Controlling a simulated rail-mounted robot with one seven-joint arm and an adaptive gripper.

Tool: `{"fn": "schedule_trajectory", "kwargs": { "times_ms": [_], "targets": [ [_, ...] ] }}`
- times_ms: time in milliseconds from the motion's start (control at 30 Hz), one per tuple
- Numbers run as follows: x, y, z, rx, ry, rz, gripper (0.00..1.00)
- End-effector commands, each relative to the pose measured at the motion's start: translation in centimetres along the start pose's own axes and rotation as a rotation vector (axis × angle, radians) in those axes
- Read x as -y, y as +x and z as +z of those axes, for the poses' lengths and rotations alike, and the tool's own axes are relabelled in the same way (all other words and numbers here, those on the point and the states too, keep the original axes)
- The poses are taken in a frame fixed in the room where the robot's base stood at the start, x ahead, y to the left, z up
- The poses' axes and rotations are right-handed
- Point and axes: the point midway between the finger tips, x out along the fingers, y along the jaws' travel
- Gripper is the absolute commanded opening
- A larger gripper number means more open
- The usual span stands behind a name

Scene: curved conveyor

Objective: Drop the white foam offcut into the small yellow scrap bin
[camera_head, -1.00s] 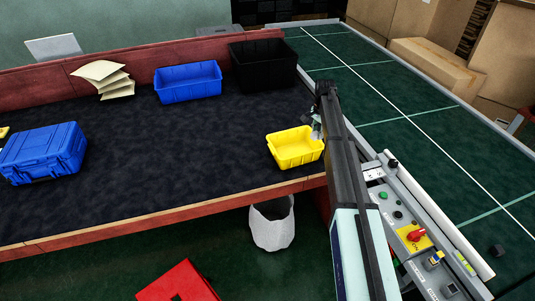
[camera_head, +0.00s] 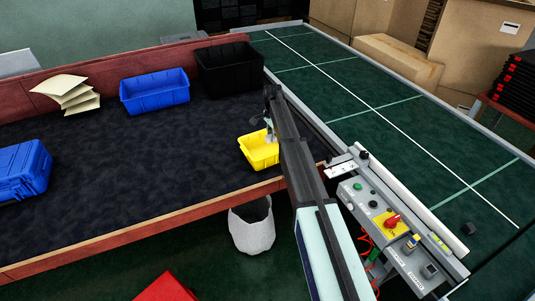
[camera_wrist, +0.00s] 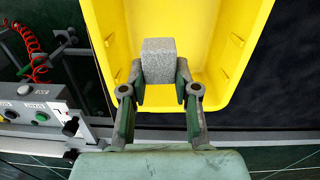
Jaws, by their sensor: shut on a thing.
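The small yellow scrap bin (camera_head: 262,157) stands on the dark table near its front right corner, partly hidden by my arm. My gripper (camera_head: 270,137) is over the bin's right part in the head view. In the wrist view my gripper (camera_wrist: 159,85) is shut on a small block, the foam offcut (camera_wrist: 159,62), which looks light grey and speckled here. The offcut shows against the yellow bin's inside (camera_wrist: 215,35), near the wall closest to the gripper's base. Its exact height above the bin floor is hard to tell.
A blue bin (camera_head: 155,92) and a black bin (camera_head: 230,68) stand at the table's back. A blue case (camera_head: 22,172) lies at left. A control panel (camera_head: 385,225) and green conveyor (camera_head: 370,100) are at right. A white waste basket (camera_head: 250,230) stands below the table edge.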

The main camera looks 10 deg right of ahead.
Motion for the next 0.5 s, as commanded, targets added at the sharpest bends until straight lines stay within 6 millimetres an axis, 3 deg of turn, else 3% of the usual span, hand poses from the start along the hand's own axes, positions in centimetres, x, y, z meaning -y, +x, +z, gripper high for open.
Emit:
{"fn": "schedule_trajectory", "kwargs": {
  "times_ms": [200, 500],
  "targets": [
    [0.0, 1.9, 0.0, 0.0, -0.001, 0.001, 0.16],
    [0.0, 2.1, 0.0, 0.0, -0.001, 0.0, 0.16]
  ]
}}
